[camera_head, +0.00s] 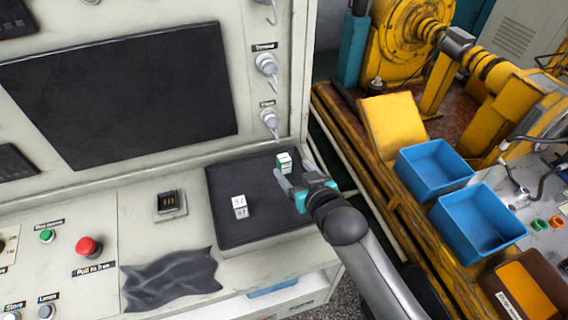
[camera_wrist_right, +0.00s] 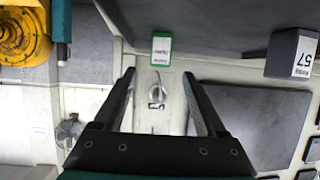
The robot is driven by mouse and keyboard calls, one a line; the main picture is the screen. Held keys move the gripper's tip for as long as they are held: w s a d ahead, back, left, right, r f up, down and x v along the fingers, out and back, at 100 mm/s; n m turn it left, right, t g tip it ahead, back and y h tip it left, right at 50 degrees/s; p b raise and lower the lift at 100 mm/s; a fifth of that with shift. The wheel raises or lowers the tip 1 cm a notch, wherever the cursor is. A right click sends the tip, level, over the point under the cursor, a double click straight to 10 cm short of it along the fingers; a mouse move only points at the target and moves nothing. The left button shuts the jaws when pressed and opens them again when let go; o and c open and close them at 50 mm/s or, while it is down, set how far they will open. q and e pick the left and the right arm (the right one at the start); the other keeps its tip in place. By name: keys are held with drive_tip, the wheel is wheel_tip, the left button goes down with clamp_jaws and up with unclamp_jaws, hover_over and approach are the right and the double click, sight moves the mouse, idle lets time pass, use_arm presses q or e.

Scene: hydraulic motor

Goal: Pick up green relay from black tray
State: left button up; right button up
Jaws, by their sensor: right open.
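The green relay (camera_head: 283,162), with a white label on top, stands on the black tray (camera_head: 226,184) near its back right corner. It also shows in the right wrist view (camera_wrist_right: 161,49), ahead of the fingers and near the middle. My right gripper (camera_head: 292,178) is open and empty, just in front of the relay and over the tray's right side. Its two fingers (camera_wrist_right: 160,100) are spread in the right wrist view, with the relay beyond their tips. A white and grey relay (camera_head: 240,206) stands on the tray to the left. My left gripper is not in view.
A dark cloth (camera_head: 172,281) lies on the console left of my right arm. A small socket (camera_head: 171,202) and a red button (camera_head: 88,247) are further left. Blue bins (camera_head: 434,168) stand on the right beside yellow machinery (camera_head: 394,122).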

sight(285, 160)
drive_tip(key=shift+x, duration=2.65)
drive_tip(key=shift+w+r, duration=0.1)
drive_tip(key=shift+r, duration=0.1)
clamp_jaws()
